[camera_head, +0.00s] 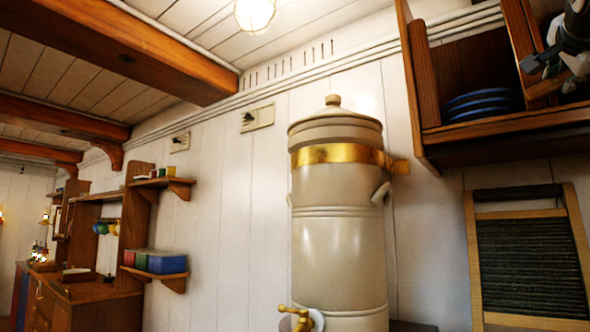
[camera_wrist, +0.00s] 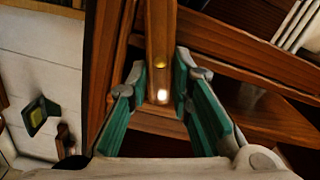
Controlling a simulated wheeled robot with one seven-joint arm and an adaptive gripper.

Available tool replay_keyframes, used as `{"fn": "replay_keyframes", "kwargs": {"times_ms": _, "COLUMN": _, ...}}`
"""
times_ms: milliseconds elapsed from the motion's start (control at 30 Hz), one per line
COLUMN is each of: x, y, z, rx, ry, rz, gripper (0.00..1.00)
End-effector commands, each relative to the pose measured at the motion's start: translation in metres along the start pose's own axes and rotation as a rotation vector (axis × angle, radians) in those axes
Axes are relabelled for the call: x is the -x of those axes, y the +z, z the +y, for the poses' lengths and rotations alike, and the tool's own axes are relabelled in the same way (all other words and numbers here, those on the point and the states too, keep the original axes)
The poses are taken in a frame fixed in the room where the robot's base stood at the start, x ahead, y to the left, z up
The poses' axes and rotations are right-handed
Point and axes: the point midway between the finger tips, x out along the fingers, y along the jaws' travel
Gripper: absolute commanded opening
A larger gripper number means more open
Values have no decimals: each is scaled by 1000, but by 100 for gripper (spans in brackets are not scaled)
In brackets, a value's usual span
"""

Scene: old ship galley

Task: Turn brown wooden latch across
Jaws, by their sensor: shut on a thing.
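The brown wooden latch (camera_wrist: 160,35) is a narrow upright bar with a brass-coloured screw, in the top middle of the wrist view. My gripper (camera_wrist: 163,68) has its two teal-padded fingers on either side of the latch's lower end, closed on it. A bright spot shows on the wood between the fingers. In the head view my gripper (camera_head: 560,62) is only partly in the picture at the top right, in front of the wooden cupboard (camera_head: 500,132). I cannot clearly make out the latch there.
Blue plates (camera_head: 482,103) lie in the cupboard's open compartment. A washboard (camera_head: 530,255) hangs below it. A large cream urn (camera_head: 338,235) with a brass band and tap stands to the left. Small shelves (camera_head: 155,272) line the wall further left.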

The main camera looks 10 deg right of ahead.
Motion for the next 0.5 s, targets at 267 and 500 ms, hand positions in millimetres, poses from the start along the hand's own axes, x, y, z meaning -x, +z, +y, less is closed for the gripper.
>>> {"fn": "replay_keyframes", "kwargs": {"times_ms": 267, "x": 0, "y": 0, "z": 4, "rx": -194, "ry": 2, "rz": 2, "gripper": 0}}
{"fn": "replay_keyframes", "kwargs": {"times_ms": 500, "x": 0, "y": 0, "z": 6, "rx": -289, "ry": 2, "rz": 1, "gripper": 0}}
